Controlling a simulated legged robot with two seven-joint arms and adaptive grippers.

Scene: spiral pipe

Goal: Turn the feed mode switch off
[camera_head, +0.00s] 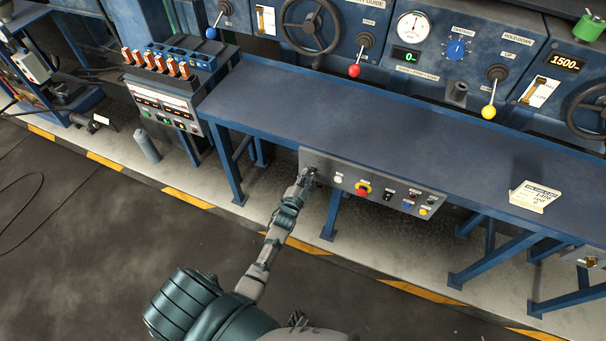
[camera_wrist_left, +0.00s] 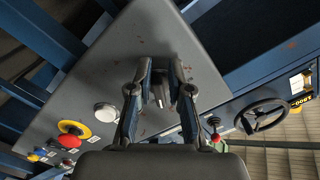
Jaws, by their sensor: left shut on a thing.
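The feed mode switch is a small dark knob (camera_wrist_left: 158,92) at the left end of the grey control panel (camera_head: 325,163) on the bench's front edge. My left gripper (camera_head: 309,174) reaches up to that end of the panel and covers the knob in the head view. In the left wrist view the two fingers of my left gripper (camera_wrist_left: 159,88) stand on either side of the knob, shut on it. The knob's label and exact setting cannot be read.
Beside the gripper on the panel are a white button (camera_head: 338,179), a red emergency stop on yellow (camera_head: 363,190), and several small switches and buttons. The blue bench top (camera_head: 330,115) is mostly clear, with a small sign (camera_head: 535,196) at right. Blue legs stand below.

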